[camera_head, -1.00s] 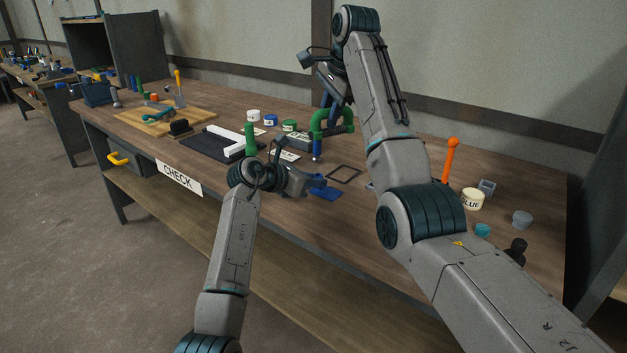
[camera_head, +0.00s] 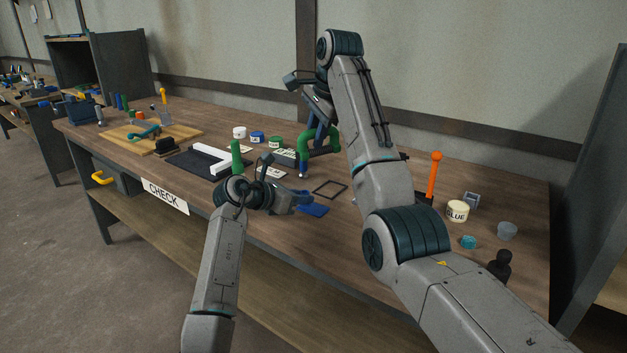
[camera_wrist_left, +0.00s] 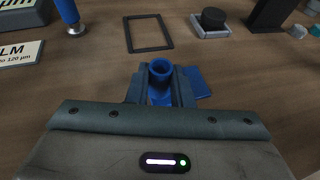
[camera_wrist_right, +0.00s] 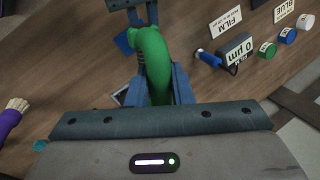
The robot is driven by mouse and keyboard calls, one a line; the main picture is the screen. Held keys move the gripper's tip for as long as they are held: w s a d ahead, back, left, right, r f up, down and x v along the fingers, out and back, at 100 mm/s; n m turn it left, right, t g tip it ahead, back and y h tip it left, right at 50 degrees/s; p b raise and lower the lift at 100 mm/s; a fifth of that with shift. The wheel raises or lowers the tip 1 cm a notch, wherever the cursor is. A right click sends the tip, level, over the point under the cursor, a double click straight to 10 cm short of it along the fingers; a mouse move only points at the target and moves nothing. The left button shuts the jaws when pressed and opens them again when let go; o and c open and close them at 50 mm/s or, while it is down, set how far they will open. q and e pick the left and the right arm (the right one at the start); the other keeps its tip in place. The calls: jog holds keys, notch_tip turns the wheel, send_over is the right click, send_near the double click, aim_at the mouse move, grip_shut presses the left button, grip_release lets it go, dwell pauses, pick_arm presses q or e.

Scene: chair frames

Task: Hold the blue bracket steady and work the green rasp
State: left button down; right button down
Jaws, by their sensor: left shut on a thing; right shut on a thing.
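My left gripper (camera_head: 300,201), low at the bench's front edge, is shut on the blue bracket, whose round hollow end (camera_wrist_left: 160,70) shows between the fingers in the left wrist view. A flat blue plate (camera_head: 313,210) shows just beyond the fingers; I cannot tell whether it joins the bracket. My right gripper (camera_wrist_right: 159,88) is shut on a curved green piece (camera_wrist_right: 150,45), which I take as the green rasp. In the head view this green piece (camera_head: 304,147) is an arch above the bench, behind and apart from the blue plate. Its working end is not clear.
A thin dark frame (camera_head: 330,189) lies beyond the left gripper. A white L-shaped piece (camera_head: 217,160) and a green upright (camera_head: 236,158) are left.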

jog(key=shift+s+d+f, duration=0.4)
jog(key=shift+d+f, duration=0.15)
jog(key=shift+f, duration=1.6)
jog(key=shift+s+d+f, duration=0.4)
jog(key=shift+d+f, duration=0.2)
jog(key=shift+f, duration=1.5)
jog(key=shift+s+d+f, duration=0.4)
jog(key=shift+d+f, duration=0.15)
jog(key=shift+f, duration=1.6)
jog(key=shift+f, duration=1.05)
jog(key=shift+w+a, duration=0.4)
jog(key=shift+a, duration=0.2)
jog(key=shift+w+a, duration=0.4)
jog(key=shift+a, duration=0.2)
jog(key=shift+f, duration=0.1)
jog(key=shift+s+d+f, duration=0.2)
jog(key=shift+s+d, duration=0.25)
jog(key=shift+d, duration=0.2)
jog(key=shift+s+d+f, duration=0.15)
jog(key=shift+s+d, duration=0.25)
jog(key=shift+d, duration=0.25)
